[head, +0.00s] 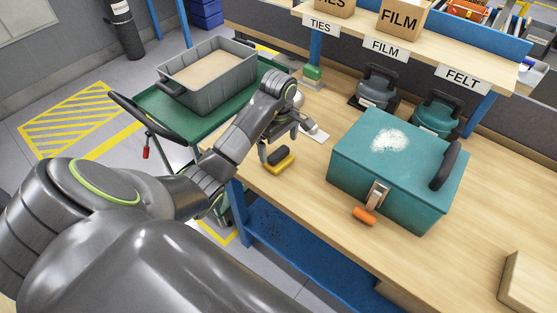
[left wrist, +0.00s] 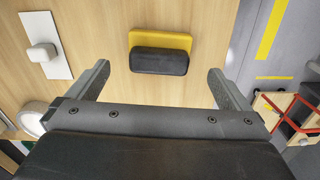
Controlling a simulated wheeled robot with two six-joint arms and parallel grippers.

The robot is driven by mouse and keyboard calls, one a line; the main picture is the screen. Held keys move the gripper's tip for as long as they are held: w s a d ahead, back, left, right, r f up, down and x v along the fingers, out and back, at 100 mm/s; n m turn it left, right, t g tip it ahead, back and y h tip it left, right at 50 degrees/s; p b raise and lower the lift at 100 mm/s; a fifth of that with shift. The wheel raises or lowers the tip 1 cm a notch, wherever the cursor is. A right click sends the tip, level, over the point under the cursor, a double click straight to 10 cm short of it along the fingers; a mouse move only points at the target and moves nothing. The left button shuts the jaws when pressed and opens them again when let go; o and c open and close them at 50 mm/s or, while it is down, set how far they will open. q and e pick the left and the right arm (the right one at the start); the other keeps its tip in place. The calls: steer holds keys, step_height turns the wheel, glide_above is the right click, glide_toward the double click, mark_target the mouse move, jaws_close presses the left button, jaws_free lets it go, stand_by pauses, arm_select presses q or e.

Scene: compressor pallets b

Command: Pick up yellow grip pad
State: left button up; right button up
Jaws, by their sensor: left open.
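The yellow grip pad (head: 283,166) lies on the wooden bench near its left edge, with a dark grip on its top. In the left wrist view the yellow grip pad (left wrist: 160,40) is ahead of the jaws, roughly centred between them. My left gripper (head: 288,140) is open and empty, above the bench close to the pad. Its two fingers also show apart in the left wrist view (left wrist: 158,70), and neither visibly touches the pad. My right gripper is not in view.
A white card with a white knob (left wrist: 42,52) lies beside the pad. A green cart (head: 215,125) carrying a grey bin (head: 205,80) stands left of the bench.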

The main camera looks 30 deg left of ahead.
mark_target(278, 152)
arm_select(q)
steer(key=shift+f+b, duration=0.4)
steer(key=shift+f, duration=0.3)
step_height(278, 152, down, 3)
steer(key=shift+a+r+p, duration=0.1)
steer(key=shift+r+p, duration=0.1)
steer(key=shift+p, duration=0.7)
steer(key=shift+f, duration=0.3)
steer(key=shift+c, duration=0.3)
steer(key=shift+w, duration=0.1)
steer(key=c, duration=1)
